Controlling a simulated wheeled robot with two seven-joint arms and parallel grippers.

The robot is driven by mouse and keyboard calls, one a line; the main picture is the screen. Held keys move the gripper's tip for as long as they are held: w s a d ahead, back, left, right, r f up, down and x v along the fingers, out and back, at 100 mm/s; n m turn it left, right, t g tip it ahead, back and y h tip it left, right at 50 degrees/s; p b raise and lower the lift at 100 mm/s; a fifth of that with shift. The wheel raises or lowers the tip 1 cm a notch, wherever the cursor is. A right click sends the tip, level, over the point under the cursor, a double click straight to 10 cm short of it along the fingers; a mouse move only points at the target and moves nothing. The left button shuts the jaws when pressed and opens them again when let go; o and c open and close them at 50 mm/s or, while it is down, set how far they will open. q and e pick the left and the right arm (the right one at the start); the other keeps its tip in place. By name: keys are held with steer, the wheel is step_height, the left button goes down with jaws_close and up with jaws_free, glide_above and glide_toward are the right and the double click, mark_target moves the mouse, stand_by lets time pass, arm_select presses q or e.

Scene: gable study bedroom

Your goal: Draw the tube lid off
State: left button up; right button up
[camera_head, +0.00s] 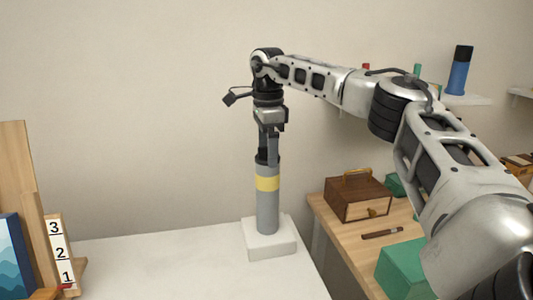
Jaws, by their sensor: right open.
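A grey tube (268,210) with a yellow band stands upright in a white square base (270,248) on the white table. Its dark lid (262,157) is at the top and is partly hidden by the gripper. My right gripper (268,150) points straight down over the tube, its fingers at the height of the lid. The fingers are open, with one showing in front of the lid. Whether they touch the lid is hard to tell. My left gripper is not in view.
The white table (180,265) is clear left of the base. A number board (60,252) and a blue picture (14,258) stand at the left. On the wooden desk at right are a brown box (352,200) and a green box (402,268). My right arm spans the right side.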

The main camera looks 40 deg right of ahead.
steer(key=shift+c, duration=0.4)
stand_by(0.5)
steer(key=c, duration=1.3)
steer(key=shift+o, duration=0.2)
steer(key=shift+r, duration=3)
steer(key=shift+r, duration=2.25)
